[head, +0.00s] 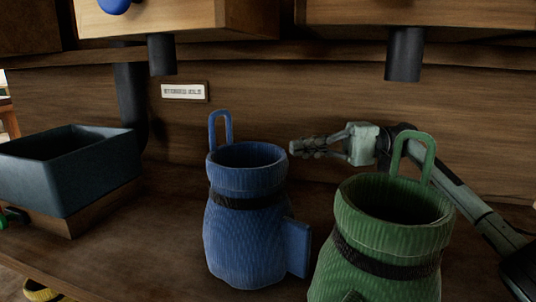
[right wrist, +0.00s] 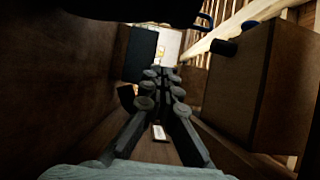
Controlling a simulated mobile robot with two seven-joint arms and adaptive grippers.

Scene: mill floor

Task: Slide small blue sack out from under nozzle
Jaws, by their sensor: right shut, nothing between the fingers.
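The blue sack (head: 243,240) stands upright and open-topped in the middle of the head view, with a dark band round its neck, a loop at its back and a flat tab on its right side. In the picture it stands between two dark nozzles, the left one (head: 162,54) and the right one (head: 404,55). My right gripper (head: 294,147) is shut and empty, pointing left, behind and to the right of the blue sack's rim and apart from it. Its shut fingers also show in the right wrist view (right wrist: 158,75). My left gripper is not in view.
A larger green sack (head: 395,237) stands front right, partly in front of my right arm. A dark bin (head: 70,170) sits on a wooden block at left. A wooden back wall (head: 270,105) carries a small label (head: 185,92). The bench between bin and blue sack is clear.

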